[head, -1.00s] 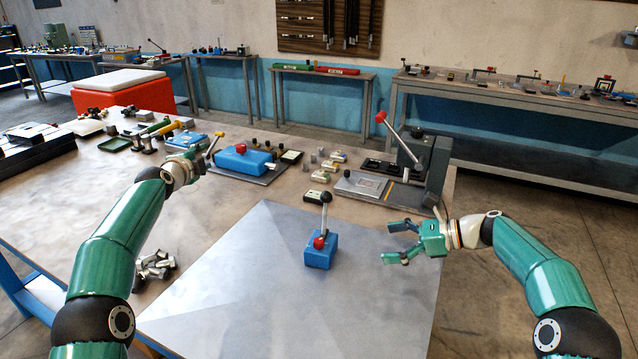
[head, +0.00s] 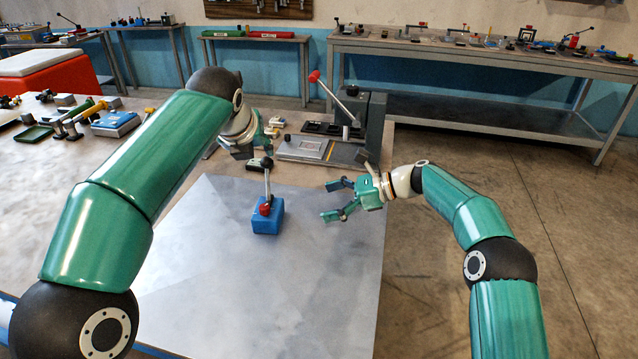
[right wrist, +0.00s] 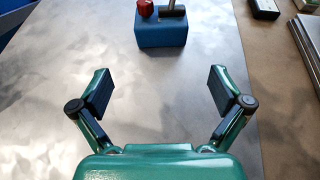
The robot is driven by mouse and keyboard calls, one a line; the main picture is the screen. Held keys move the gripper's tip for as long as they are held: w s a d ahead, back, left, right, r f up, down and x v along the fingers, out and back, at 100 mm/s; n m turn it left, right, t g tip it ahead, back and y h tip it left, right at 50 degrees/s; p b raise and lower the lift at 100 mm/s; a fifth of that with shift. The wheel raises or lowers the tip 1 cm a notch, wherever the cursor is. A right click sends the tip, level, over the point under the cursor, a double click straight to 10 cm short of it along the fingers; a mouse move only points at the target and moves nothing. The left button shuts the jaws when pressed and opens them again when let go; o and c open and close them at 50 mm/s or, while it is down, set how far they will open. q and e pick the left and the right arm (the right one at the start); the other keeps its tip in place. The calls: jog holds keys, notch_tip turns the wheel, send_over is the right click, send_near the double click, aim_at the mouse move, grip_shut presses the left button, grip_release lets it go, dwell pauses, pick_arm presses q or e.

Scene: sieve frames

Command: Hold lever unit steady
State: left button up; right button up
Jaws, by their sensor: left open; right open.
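The lever unit (head: 268,218) is a small blue block with a red knob and an upright lever topped by a dark ball. It stands on the grey metal sheet. In the right wrist view its blue base (right wrist: 162,33) is at the top, beyond the fingertips. My right gripper (head: 331,200) is open and empty, to the right of the unit and apart from it. Its two spread fingers also show in the right wrist view (right wrist: 160,82). My left gripper (head: 258,148) is behind and above the unit, partly hidden by its own wrist, and looks apart from it.
A grey press with a red-knobbed lever (head: 368,118) stands at the back right of the table. A green tray (head: 34,134) and a blue device (head: 116,123) lie at the left. The grey sheet (head: 210,280) is clear in front of the lever unit.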

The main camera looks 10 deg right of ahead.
aim_at(281, 213)
jog(key=x, duration=1.5)
jog(key=shift+a, duration=0.3)
jog(key=c, duration=1.3)
jog(key=shift+o, duration=0.2)
jog(key=shift+c, duration=1)
